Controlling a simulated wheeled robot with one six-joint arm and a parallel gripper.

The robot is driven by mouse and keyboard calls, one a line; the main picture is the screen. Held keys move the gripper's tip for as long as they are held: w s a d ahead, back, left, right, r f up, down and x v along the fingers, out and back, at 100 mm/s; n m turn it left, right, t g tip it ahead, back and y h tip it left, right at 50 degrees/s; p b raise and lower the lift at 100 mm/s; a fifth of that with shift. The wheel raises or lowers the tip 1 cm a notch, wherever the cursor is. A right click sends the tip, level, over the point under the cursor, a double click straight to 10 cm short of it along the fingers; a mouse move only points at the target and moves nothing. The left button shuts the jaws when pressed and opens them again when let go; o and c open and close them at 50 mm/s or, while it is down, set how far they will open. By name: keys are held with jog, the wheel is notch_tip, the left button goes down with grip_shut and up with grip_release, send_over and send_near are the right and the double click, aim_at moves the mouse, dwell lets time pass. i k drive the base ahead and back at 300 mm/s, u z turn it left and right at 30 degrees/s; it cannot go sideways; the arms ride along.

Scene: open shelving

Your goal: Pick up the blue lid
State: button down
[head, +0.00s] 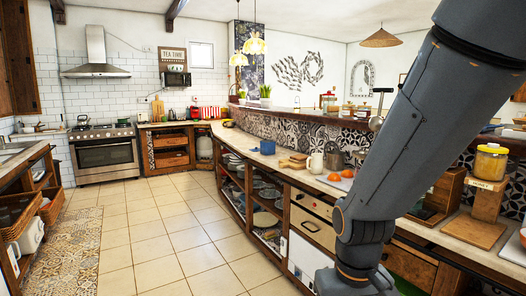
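A small blue pot-like item (267,147) stands on the long counter, left of the middle of its run. I cannot tell at this size whether a separate blue lid sits on it. Another small blue item (490,127) shows at the far right on the raised ledge, too small to make out. My grey arm crosses the right side of the view and bends down towards the bottom edge. My gripper is out of the picture, so its state does not show.
The long counter (221,133) has open shelves with dishes below. A white jug (316,163), cutting board (293,163) and oranges (347,173) stand near my arm. A yellow-lidded jar (490,162) stands at right.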

aim_at(267, 147)
jog(key=u, duration=0.1)
jog(key=i, duration=0.35)
jog(key=u, duration=0.75)
jog(key=i, duration=3.5)
jog(key=z, duration=1.2)
jog(key=i, duration=1.5)
jog(key=z, duration=0.25)
